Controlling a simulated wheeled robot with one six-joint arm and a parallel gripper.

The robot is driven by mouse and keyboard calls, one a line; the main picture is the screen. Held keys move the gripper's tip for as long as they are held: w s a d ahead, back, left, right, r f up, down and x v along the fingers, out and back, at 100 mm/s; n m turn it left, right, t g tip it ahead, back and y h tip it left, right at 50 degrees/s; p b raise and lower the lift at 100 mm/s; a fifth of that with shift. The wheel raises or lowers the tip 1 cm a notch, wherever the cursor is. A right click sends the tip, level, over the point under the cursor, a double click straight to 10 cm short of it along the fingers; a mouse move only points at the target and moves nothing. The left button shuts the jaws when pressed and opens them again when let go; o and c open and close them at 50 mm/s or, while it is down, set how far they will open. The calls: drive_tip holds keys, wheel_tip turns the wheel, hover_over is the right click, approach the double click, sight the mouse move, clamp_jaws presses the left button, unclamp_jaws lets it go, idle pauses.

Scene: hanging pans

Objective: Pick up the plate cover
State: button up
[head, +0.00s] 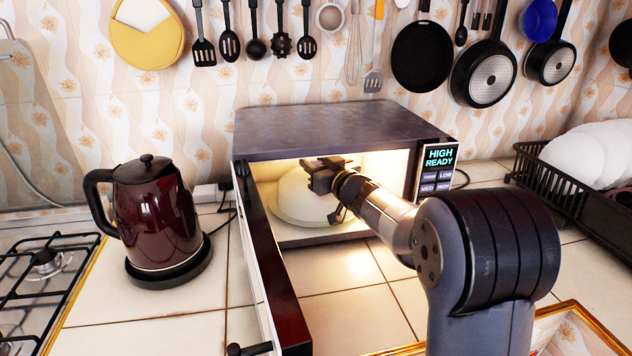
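The plate cover (293,196) is a pale, see-through dome. It sits inside the open, lit microwave (330,130), on what looks like a round glass plate (290,217). My gripper (322,178) is inside the microwave, at the upper right part of the dome. In the picture it overlaps the cover. I cannot tell whether it touches the cover or how far apart its fingers are. The gripper and my arm hide the right side of the cover.
The microwave door (270,265) stands open toward me on the left. A dark red kettle (155,215) is further left, beside a gas hob (45,265). A black dish rack (570,195) with plates is at right. Utensils and pans hang above.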

drive_tip(key=c, duration=0.6)
drive_tip(key=shift+r, duration=0.15)
